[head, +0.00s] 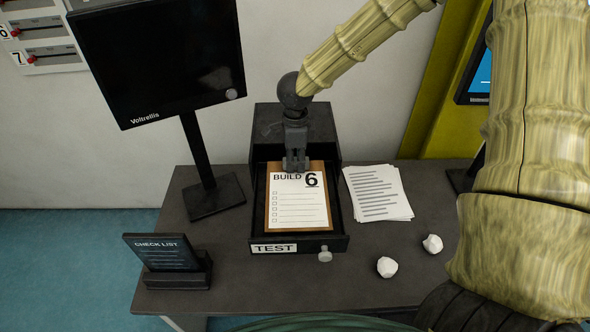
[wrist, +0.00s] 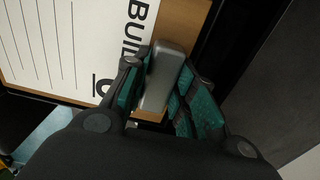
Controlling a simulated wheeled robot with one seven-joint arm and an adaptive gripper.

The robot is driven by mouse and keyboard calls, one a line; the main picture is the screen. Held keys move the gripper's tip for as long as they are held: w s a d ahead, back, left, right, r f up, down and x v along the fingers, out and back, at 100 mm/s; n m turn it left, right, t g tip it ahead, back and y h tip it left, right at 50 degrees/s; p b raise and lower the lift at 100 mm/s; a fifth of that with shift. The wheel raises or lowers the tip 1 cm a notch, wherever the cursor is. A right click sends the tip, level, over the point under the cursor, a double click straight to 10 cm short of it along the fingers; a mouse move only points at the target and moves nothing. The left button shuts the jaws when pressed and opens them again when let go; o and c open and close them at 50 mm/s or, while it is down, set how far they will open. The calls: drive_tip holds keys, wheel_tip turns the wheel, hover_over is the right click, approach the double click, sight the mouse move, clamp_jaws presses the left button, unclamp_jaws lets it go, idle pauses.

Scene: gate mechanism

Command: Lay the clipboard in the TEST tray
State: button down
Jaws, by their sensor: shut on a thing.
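The clipboard (head: 268,215) is brown with a white sheet reading "BUILD 6". It lies over the open black TEST tray (head: 340,243), inside its outline in the head view; whether it touches the tray floor I cannot tell. My gripper (head: 295,165) is at the clipboard's far end, shut on its grey metal clip. In the wrist view the clip (wrist: 162,78) sits between the two teal-padded fingers, with the board (wrist: 185,25) beside it. The fingers hide part of the clip and sheet.
A monitor (head: 160,60) on a stand is at the left, and a CHECK LIST sign (head: 165,254) stands at the front left. Loose papers (head: 378,192) lie right of the tray. The desk's front middle is clear.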

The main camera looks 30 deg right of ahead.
sight(296, 171)
drive_tip(key=shift+s+f+p, duration=0.1)
drive_tip(key=shift+f+p, duration=0.45)
drive_tip(key=shift+f, duration=1.55)
drive_tip(key=c, duration=1.5)
unclamp_jaws()
drive_tip(key=shift+o, duration=0.2)
wheel_tip(296, 171, up, 12)
drive_tip(key=b, duration=0.3)
drive_tip(key=shift+r, duration=0.1)
